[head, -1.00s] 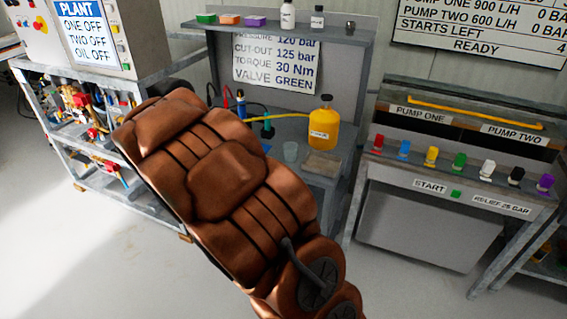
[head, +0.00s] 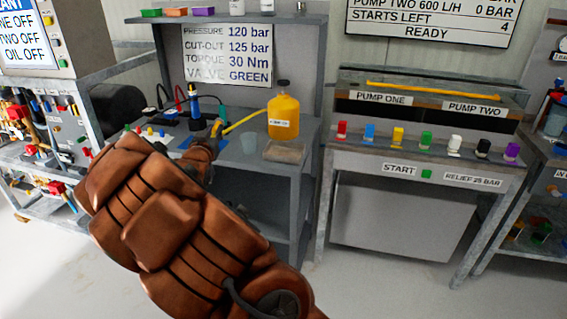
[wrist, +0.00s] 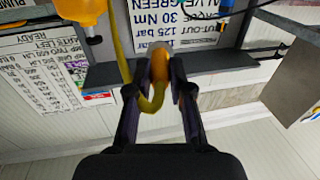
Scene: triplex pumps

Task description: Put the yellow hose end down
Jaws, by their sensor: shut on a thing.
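My gripper (wrist: 160,90) is shut on the yellow hose end (wrist: 160,66), which sits between the two fingertips in the wrist view. The yellow hose (wrist: 124,45) loops beside the left finger. In the head view the gripper (head: 207,150) is small and partly hidden by my arm, over the grey bench (head: 227,158). There the yellow hose (head: 245,121) runs from the gripper to the yellow bottle (head: 282,113). I cannot tell whether the hose end touches anything else.
A shelf (head: 220,19) overhangs the bench. The pump panel (head: 425,160) is to the right.

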